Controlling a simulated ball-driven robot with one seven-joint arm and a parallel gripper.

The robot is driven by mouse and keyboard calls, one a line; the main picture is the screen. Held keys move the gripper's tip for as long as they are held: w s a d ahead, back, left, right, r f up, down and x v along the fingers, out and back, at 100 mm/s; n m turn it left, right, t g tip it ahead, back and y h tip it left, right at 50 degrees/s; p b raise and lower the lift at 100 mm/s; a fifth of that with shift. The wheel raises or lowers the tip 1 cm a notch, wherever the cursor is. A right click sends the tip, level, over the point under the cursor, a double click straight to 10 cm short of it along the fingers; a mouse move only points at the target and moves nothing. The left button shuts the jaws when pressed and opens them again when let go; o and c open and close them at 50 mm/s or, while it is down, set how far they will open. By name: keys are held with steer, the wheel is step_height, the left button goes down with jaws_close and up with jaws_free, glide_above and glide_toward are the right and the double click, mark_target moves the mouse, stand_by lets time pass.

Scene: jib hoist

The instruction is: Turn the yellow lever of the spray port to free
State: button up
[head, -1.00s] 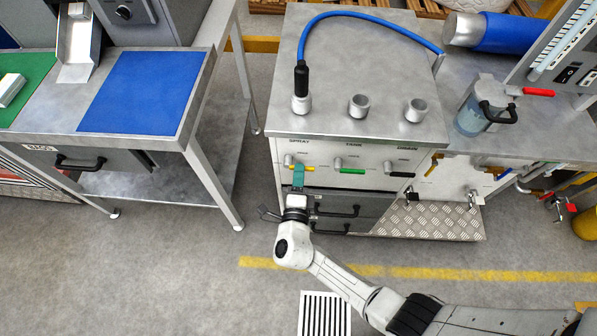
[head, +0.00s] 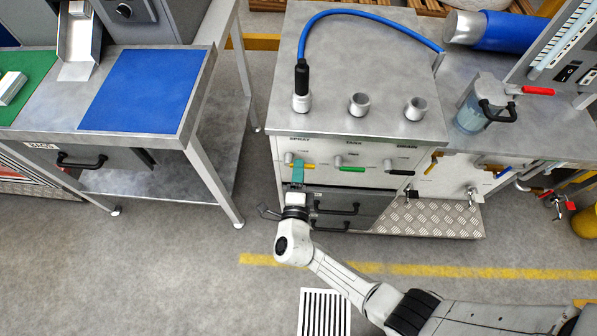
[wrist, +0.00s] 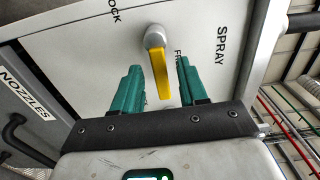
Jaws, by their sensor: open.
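The yellow lever (wrist: 160,76) sits on a round grey pivot on the panel under the SPRAY label. In the wrist view it points down the picture, between the two green fingers of my open gripper (wrist: 160,65), with a gap visible on each side. The word LOCK shows at upper left; the word beside the lever, starting with F, is partly hidden. In the head view the yellow lever (head: 308,167) points right, and my gripper (head: 298,174) is at the panel in front of it, partly covering the port's front.
A green lever (head: 351,169) and a black lever (head: 402,173) stand to the right on the same panel. Below are dark drawers with black handles (head: 337,209). A blue hose (head: 370,14) arches over the cabinet top. Open floor lies in front.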

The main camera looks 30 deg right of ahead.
steer(key=v, duration=1)
steer(key=shift+s+a, duration=0.2)
steer(key=shift+s, duration=0.1)
steer(key=s+d+r+m+g, duration=0.1)
steer(key=s+d+m+g, duration=0.3)
steer(key=m, duration=0.4)
steer(key=s+d+r+m+g, duration=0.15)
steer(key=d+m+g, duration=0.25)
steer(key=d+m, duration=0.4)
steer(key=s+d+m+g, duration=0.3)
steer(key=d+m+g, duration=0.1)
steer(key=m, duration=0.5)
steer(key=s+a+r+m+y, duration=0.2)
steer(key=s+m+y, duration=0.2)
steer(key=m, duration=0.7)
steer(key=s+a+r+m+g+y, duration=0.1)
steer(key=s+m+y, duration=0.4)
steer(key=m, duration=0.6)
step_height(320, 180, up, 2)
steer(key=shift+a+m+g+y, duration=0.3)
steer(key=shift+a+y, duration=0.15)
steer(key=shift+y, duration=0.25)
